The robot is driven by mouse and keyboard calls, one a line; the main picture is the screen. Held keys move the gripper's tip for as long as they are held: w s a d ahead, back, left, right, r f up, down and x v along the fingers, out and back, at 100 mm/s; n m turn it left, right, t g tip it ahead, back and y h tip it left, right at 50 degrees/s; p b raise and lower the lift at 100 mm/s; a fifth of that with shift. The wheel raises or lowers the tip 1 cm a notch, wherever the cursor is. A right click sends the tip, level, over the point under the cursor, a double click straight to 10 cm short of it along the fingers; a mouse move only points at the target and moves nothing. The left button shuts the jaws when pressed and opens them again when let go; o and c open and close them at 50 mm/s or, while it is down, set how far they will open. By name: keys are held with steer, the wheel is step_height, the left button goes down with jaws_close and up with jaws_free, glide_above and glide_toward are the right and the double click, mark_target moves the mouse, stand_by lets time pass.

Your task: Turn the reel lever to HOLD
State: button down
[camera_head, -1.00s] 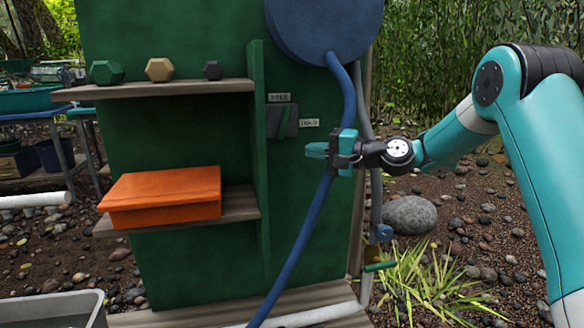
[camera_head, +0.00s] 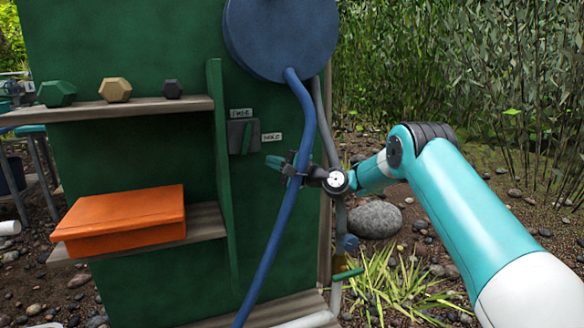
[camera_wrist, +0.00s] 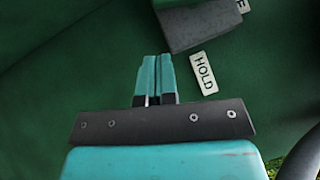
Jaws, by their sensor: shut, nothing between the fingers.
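The reel lever (camera_head: 247,138) is a green handle on a dark plate (camera_head: 236,132) on the green panel. It points upward, toward the upper label (camera_head: 241,113), which reads roughly FREE. The HOLD label (camera_head: 271,137) is to the right of the plate and shows clearly in the wrist view (camera_wrist: 204,73). My gripper (camera_head: 273,162) is shut and empty, below and right of the lever, apart from it. In the wrist view my fingertips (camera_wrist: 155,60) point toward the dark plate (camera_wrist: 195,27), just left of the HOLD label. The lever is hardly visible there.
A blue reel (camera_head: 283,38) hangs above, and its blue hose (camera_head: 275,225) runs down beside my gripper. A grey pipe (camera_head: 325,115) stands behind it. A shelf divider (camera_head: 222,175) is left of the plate. An orange box (camera_head: 120,220) sits on the lower shelf.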

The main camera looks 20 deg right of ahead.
mark_target(239, 153)
steer(key=shift+w+a+r+b, duration=0.15)
steer(key=shift+a+r, duration=0.05)
steer(key=shift+a, duration=0.6)
steer(key=shift+w+a+r+b, duration=0.15)
steer(key=shift+w+a+r, duration=0.1)
steer(key=shift+a, duration=0.55)
steer(key=shift+w+a+r+b, duration=0.1)
steer(key=shift+a+r+b, duration=0.1)
steer(key=shift+a, duration=0.6)
steer(key=shift+a, duration=0.15)
